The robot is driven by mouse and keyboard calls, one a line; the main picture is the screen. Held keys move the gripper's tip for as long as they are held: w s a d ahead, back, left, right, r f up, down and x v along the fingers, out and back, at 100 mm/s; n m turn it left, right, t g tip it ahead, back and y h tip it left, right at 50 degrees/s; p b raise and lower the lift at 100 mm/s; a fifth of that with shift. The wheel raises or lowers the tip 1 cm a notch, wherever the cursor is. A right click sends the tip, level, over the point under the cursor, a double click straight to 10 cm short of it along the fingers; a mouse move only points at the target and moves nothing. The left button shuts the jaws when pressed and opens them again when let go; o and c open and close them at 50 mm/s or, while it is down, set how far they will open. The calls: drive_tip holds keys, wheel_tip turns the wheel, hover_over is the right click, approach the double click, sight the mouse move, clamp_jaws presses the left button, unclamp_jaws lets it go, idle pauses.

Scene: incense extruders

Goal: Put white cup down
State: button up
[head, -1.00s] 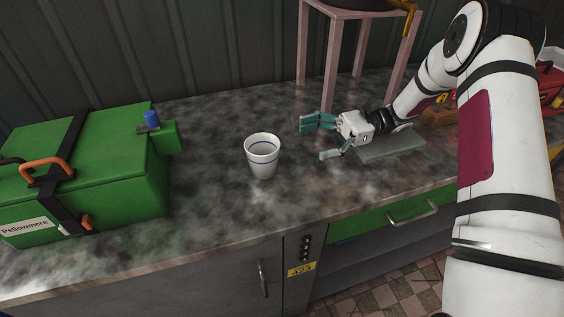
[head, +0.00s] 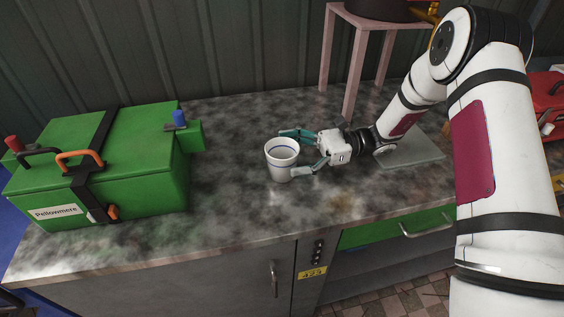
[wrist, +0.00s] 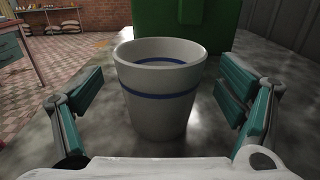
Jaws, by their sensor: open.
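The white cup (head: 281,163) stands upright on the mottled grey counter (head: 235,205), right of the green box. A blue line runs around its inside in the head view. In the wrist view the cup (wrist: 158,98) is centred between the two teal fingers, with a blue band around it and its mouth facing up. My gripper (head: 298,153) is open, reaching in from the right at low height. Its fingers lie on either side of the cup. In the wrist view clear gaps show between the cup and both fingers.
A green box (head: 150,150) labelled Pellowmere stands on the left. A pink stool-like stand (head: 335,50) is behind my gripper. A flat grey plate (head: 420,150) lies on the right under my arm. The counter's front edge is near the cup; bare counter lies between box and cup.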

drive_tip(key=shift+x, duration=1.1)
drive_tip(key=c, duration=1.4)
drive_tip(key=shift+c, duration=1)
drive_tip(key=shift+r, duration=0.15)
